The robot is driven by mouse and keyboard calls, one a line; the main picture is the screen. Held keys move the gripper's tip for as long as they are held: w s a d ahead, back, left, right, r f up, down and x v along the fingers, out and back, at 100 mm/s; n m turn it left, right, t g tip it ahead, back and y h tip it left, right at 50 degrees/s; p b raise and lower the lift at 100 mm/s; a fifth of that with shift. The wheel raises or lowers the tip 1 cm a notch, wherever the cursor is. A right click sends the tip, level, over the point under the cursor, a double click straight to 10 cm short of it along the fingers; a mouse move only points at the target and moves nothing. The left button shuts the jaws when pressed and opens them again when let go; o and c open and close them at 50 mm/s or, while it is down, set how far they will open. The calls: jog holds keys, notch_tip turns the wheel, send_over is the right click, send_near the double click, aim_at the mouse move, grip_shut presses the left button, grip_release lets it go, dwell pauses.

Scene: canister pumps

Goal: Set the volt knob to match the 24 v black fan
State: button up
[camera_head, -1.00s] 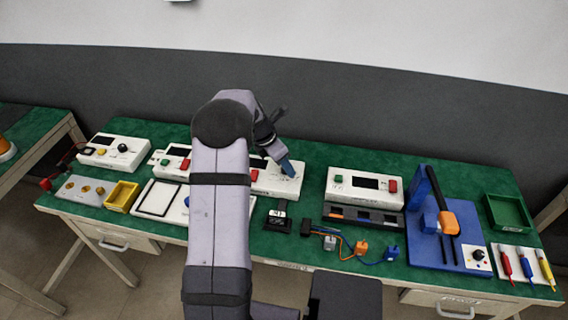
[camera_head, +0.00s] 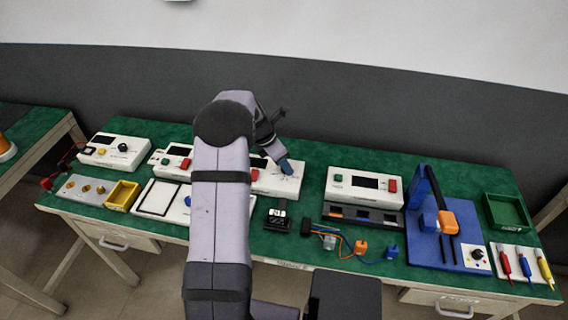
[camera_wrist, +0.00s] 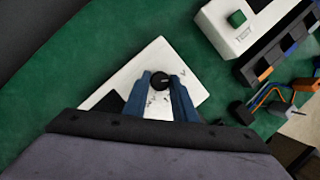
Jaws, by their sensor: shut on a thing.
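The black volt knob (camera_wrist: 160,80), with a light mark on its top, sits on a white unit (camera_wrist: 121,82) marked with a "V" in the wrist view. My gripper (camera_wrist: 161,84) has its two blue fingers shut on the knob from either side. In the head view my gripper (camera_head: 287,167) points down at the right end of the white unit (camera_head: 281,186) and hides the knob. A small black block with a white label (camera_head: 279,217), possibly the black fan, lies in front of that unit. Its label is too small to read.
A white box with green and red buttons (camera_head: 364,187) stands to the right, with loose wires and connectors (camera_head: 345,246) in front. A blue stand (camera_head: 425,240), a green tray (camera_head: 507,211) and several coloured pens are farther right. My arm covers part of the left-centre equipment.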

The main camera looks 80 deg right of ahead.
jog(key=m+y+p, duration=0.1)
jog(key=m, duration=0.1)
jog(key=m+g+p, duration=0.1)
jog(key=m, duration=0.2)
jog(key=shift+w+d+r+m+y, duration=0.1)
jog(key=shift+w+d+m+y, duration=0.1)
jog(key=shift+m+y, duration=0.15)
jog(key=m+y, duration=0.1)
jog(key=m, duration=0.2)
jog(key=shift+d+y+p, duration=0.1)
jog(key=shift+y+p, duration=0.15)
jog(key=shift+p, duration=0.1)
jog(key=shift+m+y, duration=0.4)
jog(key=shift+m, duration=0.85)
jog(key=o, duration=1)
jog(key=shift+o, duration=0.2)
jog(key=shift+r, duration=0.1)
notch_tip(320, 180, up, 10)
jog(key=shift+b, duration=0.4)
